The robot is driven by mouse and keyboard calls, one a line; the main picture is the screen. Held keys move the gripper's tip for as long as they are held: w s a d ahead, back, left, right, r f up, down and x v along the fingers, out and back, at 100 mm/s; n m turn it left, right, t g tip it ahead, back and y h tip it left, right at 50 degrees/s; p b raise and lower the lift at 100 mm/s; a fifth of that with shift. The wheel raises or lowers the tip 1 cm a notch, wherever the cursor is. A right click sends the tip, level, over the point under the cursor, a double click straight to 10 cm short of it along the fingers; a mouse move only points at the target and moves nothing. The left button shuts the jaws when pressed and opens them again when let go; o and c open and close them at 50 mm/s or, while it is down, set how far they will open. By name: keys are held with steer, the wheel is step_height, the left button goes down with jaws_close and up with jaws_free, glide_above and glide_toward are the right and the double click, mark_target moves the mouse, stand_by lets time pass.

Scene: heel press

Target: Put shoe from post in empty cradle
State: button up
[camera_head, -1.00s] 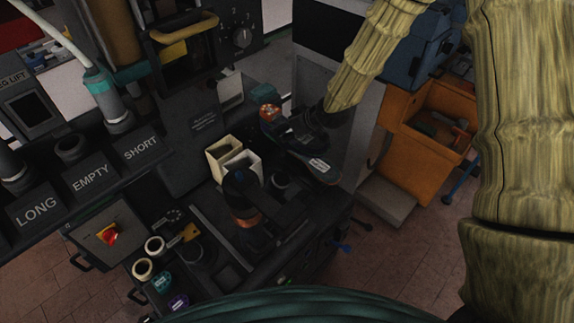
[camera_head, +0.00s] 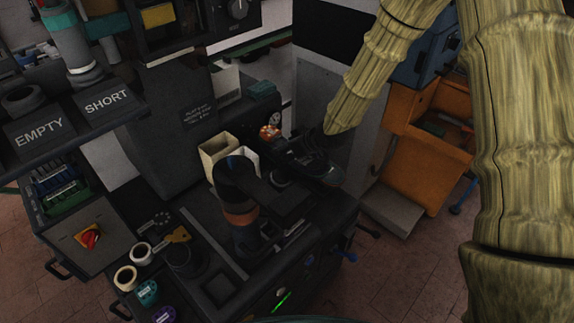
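A dark, shoe-like form (camera_head: 318,168) shows below the end of my arm, but I cannot tell whether it is the shoe or part of my gripper. My gripper (camera_head: 303,147) is dark and blends with it; its fingers cannot be made out, nor whether it holds anything. A dark upright post-like part (camera_head: 240,204) with a copper band stands on the black machine bed, left of and in front of my gripper. An EMPTY label (camera_head: 39,134) sits on the shelf at left, with a dark ring (camera_head: 22,98) behind it. I cannot identify the cradle surely.
Cream open boxes (camera_head: 216,150) stand behind the post-like part. A red knob (camera_head: 89,237) and several rolls are at lower left. An orange cabinet (camera_head: 428,165) stands right. Floor is clear at lower right.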

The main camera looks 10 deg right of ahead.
mark_target(307, 175)
steer(key=shift+f+b, duration=1.45)
steer(key=shift+f, duration=0.35)
steer(key=shift+f, duration=0.25)
steer(key=shift+f+b, duration=1.75)
steer(key=shift+f, duration=0.15)
steer(key=shift+f+b, duration=0.95)
steer(key=shift+f, duration=1.3)
steer(key=shift+f, duration=0.6)
steer(key=o, duration=1.7)
steer(key=shift+f, duration=0.1)
steer(key=v, duration=1.2)
